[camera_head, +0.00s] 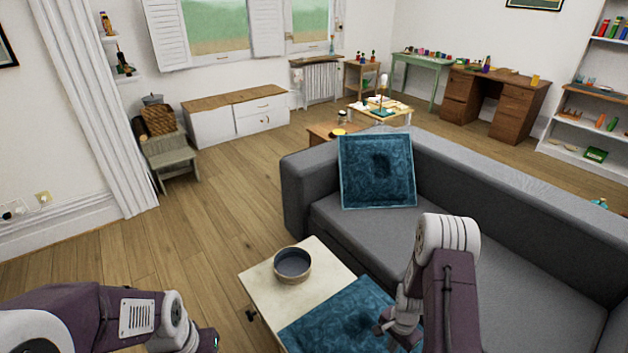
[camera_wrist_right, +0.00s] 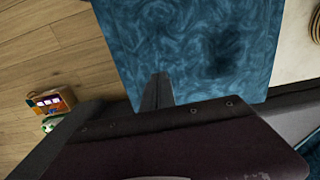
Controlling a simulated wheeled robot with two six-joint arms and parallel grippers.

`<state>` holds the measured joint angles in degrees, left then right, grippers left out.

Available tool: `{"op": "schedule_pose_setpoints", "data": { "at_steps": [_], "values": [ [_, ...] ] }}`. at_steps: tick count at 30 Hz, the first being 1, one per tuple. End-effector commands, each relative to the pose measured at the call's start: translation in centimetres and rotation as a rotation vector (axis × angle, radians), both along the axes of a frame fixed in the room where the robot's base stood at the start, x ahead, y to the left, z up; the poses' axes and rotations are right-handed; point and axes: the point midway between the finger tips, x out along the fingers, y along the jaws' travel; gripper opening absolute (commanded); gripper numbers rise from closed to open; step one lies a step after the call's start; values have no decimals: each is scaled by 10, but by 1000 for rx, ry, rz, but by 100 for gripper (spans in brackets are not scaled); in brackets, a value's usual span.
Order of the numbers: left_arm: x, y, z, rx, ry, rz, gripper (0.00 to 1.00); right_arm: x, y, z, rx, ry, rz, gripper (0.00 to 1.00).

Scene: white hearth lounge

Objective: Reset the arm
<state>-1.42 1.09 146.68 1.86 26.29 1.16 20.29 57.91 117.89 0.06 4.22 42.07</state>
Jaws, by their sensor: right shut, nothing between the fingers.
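My right arm comes in at the lower right of the head view. Its gripper (camera_head: 384,328) is over the blue cushion (camera_head: 335,318) on the small cream-topped table. In the right wrist view the fingers (camera_wrist_right: 158,90) are together above the blue cushion (camera_wrist_right: 200,45), with nothing between them. I cannot tell whether they touch the cushion. My left arm shows at the lower left of the head view, with its end at the bottom edge; its fingers are not visible.
A dark bowl (camera_head: 292,264) stands on the cream-topped table (camera_head: 258,285). The grey sofa (camera_head: 480,210) stands close behind my right arm, with another blue cushion (camera_head: 377,172) on it. Wooden floor (camera_head: 190,240) is open to the left. A small colourful object (camera_wrist_right: 48,103) lies on the floor.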

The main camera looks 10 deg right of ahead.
Motion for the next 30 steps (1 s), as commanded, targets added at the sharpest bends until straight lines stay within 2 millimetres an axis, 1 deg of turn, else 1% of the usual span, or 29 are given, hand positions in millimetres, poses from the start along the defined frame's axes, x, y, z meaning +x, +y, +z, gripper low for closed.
{"op": "schedule_pose_setpoints", "data": {
  "at_steps": [2,4,5,6,8,9,11,12,14,15,17,18,21,22,25,30],
  "values": [
    [0,0,5,0,0,0,0,13,4,15,-10,-28,27,0],
    [0,0,11,0,0,0,0,39,9,45,-31,-94,64,0],
    [0,0,15,0,0,0,0,52,14,64,-42,-131,86,0],
    [0,0,20,0,0,0,0,67,23,95,-56,-185,120,0],
    [0,0,27,0,0,0,0,80,42,144,-69,-253,180,0],
    [0,0,31,0,0,0,0,81,55,173,-74,-282,235,0],
    [0,0,35,0,0,0,0,73,75,210,-80,-311,332,0],
    [0,0,38,0,0,0,0,64,87,231,-85,-322,404,0],
    [0,0,42,0,0,0,0,45,101,255,-91,-325,516,0],
    [0,0,44,0,0,0,0,30,109,266,-93,-317,593,0],
    [0,0,46,0,0,0,0,3,116,276,-93,-290,711,0],
    [0,0,46,0,0,0,0,-17,119,277,-89,-257,791,0],
    [0,0,43,0,0,0,0,-54,117,263,-56,-151,929,0],
    [0,0,43,0,0,0,0,-61,117,260,-47,-126,966,0],
    [0,0,43,0,0,0,0,-67,117,260,-38,-100,1049,0],
    [0,0,44,0,0,0,0,-67,117,260,-39,-101,1069,0]
  ]
}}
